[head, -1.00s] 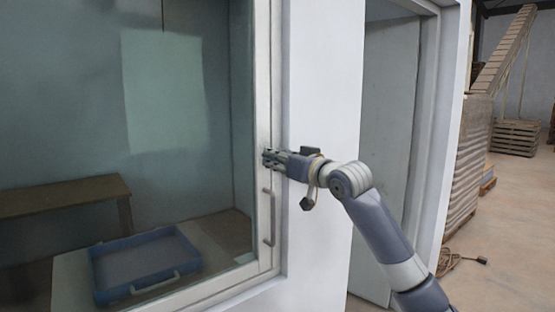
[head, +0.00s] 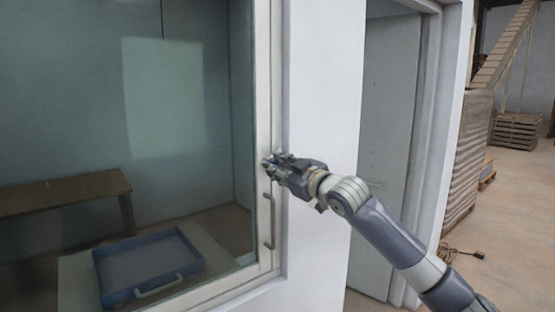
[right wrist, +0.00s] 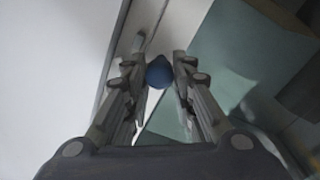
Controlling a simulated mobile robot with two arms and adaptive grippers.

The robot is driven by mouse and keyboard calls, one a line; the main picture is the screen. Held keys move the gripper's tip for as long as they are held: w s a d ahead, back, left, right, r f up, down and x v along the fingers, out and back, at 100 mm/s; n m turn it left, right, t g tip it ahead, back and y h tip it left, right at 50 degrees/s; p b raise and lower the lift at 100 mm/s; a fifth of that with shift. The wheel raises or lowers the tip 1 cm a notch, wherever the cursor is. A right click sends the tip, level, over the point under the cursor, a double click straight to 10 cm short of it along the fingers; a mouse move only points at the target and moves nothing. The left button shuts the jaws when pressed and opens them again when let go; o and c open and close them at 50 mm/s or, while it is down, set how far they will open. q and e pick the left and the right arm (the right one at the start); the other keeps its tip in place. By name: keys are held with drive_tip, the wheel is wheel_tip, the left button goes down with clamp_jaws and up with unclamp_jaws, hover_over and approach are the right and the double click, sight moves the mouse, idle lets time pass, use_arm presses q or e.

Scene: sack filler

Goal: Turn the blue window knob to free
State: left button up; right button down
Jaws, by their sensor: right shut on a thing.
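The blue window knob (right wrist: 159,73) shows as a round blue shape in the right wrist view, between the two fingers of my right gripper (right wrist: 157,65). In the head view my right gripper (head: 273,164) is at the white window frame (head: 264,100), with its tips against the right-hand stile. It is shut on the knob, which it mostly hides there. Which way the knob points cannot be made out. My left gripper is not in view.
A grey vertical handle (head: 270,220) is on the frame just below the gripper. Behind the glass are a blue tray (head: 189,250) and a brown bench (head: 70,190). A white wall (head: 325,90) and a grey door (head: 385,140) lie to the right.

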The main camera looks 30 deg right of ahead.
drive_tip(key=n+p, duration=0.2)
drive_tip(key=n, duration=0.1)
drive_tip(key=n+p, duration=0.2)
drive_tip(key=shift+r+n, duration=0.2)
drive_tip(key=shift+n, duration=0.2)
drive_tip(key=n+p, duration=0.2)
drive_tip(key=shift+n, duration=0.3)
drive_tip(key=shift+f+n+p, duration=0.2)
drive_tip(key=shift+n+p, duration=0.55)
drive_tip(key=shift+n, duration=0.45)
drive_tip(key=shift+y, duration=0.3)
drive_tip(key=c, duration=1.3)
unclamp_jaws()
drive_tip(key=shift+c, duration=0.2)
drive_tip(key=shift+f, duration=0.1)
